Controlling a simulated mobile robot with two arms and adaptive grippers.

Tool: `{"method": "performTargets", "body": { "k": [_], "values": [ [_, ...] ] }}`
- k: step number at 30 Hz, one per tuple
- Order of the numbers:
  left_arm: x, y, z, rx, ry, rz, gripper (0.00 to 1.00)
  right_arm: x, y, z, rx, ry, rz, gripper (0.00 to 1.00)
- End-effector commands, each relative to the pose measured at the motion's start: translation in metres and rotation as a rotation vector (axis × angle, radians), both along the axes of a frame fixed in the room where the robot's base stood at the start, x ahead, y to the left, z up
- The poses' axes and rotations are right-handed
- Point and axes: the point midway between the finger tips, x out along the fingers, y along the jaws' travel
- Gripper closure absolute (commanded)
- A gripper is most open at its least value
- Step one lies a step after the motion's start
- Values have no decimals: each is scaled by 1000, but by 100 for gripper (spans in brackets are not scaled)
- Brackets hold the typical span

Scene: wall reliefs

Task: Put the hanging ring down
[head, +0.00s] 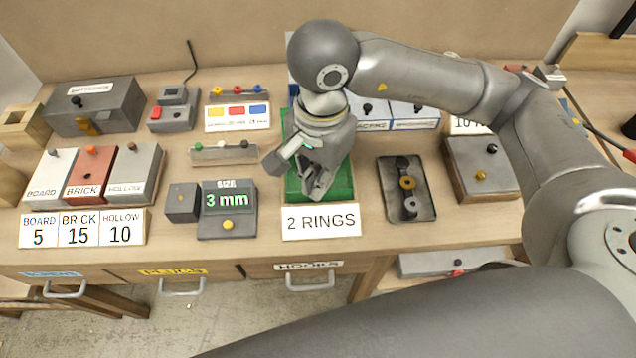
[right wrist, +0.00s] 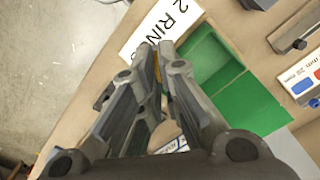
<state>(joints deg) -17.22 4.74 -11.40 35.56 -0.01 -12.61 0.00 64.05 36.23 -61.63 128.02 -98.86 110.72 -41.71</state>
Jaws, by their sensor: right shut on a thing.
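My right gripper (head: 314,186) is over the green tray (head: 343,187) behind the "2 RINGS" card (head: 321,222). In the right wrist view its fingers (right wrist: 161,50) are close together, with a thin yellow sliver (right wrist: 157,67) between them. This looks like the edge of the ring, mostly hidden by the fingers. The fingertips lie near the tray's edge by the card, and the visible green floor (right wrist: 245,98) is bare. I cannot tell whether the ring touches the tray. My left gripper is not in view.
A dark tray (head: 428,207) to the right holds black pieces, a yellow ring (head: 407,183) and a grey ring (head: 411,205). The "3 mm" size box (head: 228,208) stands left of the green tray. A grey box with knobs (head: 478,168) stands farther right.

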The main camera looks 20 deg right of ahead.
Motion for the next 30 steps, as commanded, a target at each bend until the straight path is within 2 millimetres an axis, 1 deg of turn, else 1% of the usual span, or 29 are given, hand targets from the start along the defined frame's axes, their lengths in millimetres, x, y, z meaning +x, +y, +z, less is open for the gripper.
{"method": "performTargets", "body": {
  "k": [1,9,15,18,23,25,29,30],
  "values": [
    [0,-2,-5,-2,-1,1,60,-2,7,-2,0,1,-62,100],
    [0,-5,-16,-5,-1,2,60,-12,33,1,-9,4,-445,100],
    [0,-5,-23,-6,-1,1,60,-20,49,2,-19,0,-702,100],
    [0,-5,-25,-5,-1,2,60,-23,55,3,-22,-2,-799,100],
    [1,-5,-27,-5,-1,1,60,-26,60,4,-25,-5,-894,100],
    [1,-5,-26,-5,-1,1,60,-24,59,3,-27,-4,-914,100],
    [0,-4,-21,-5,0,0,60,-8,50,-4,-29,-1,-930,100],
    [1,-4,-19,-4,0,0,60,0,46,-8,-30,0,-933,100]
  ]
}}
